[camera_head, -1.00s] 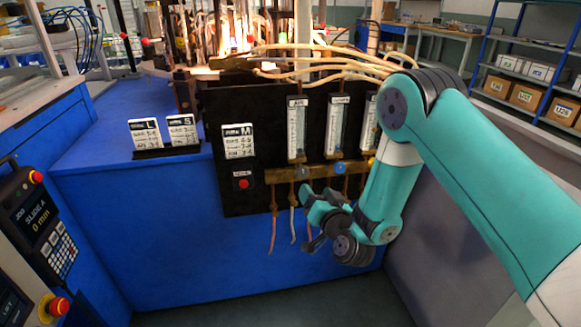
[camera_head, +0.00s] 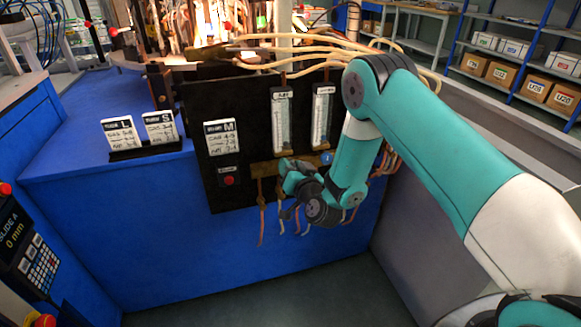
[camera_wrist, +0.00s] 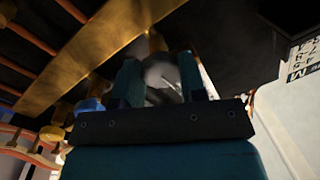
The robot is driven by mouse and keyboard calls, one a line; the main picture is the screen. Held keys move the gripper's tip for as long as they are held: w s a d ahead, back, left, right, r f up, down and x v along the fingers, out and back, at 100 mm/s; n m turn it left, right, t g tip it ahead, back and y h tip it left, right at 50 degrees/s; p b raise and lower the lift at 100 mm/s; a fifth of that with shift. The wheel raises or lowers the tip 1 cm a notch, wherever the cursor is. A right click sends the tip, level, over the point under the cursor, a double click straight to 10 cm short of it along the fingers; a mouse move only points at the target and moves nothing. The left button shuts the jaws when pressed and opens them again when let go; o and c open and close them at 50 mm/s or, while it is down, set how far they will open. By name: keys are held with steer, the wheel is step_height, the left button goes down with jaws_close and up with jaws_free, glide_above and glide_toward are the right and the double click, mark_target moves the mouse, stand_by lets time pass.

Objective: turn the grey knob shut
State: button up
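My gripper (camera_wrist: 162,76) is at the brass manifold, with one dark teal finger on each side of the grey knob (camera_wrist: 162,82). The knob fills most of the gap between the fingers; I cannot tell whether they press on it. In the head view my gripper (camera_head: 291,176) is in front of the brass bar (camera_head: 262,169) and hides the grey knob. The blue knob (camera_head: 326,158) is just right of my gripper there, and it also shows in the wrist view (camera_wrist: 88,106), to the left of the fingers.
A yellow knob (camera_wrist: 51,133) is farther along the brass bar. Flow tubes (camera_head: 282,120) stand above on the black panel (camera_head: 246,120), with a red button (camera_head: 229,181) to the left. Thin hoses (camera_head: 262,222) hang below. Cards (camera_head: 160,127) stand on the blue bench.

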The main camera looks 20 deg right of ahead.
steer(key=c, duration=0.3)
steer(key=shift+m+b, duration=0.5)
steer(key=shift+b, duration=0.05)
steer(key=shift+c, duration=0.2)
steer(key=o, duration=0.9)
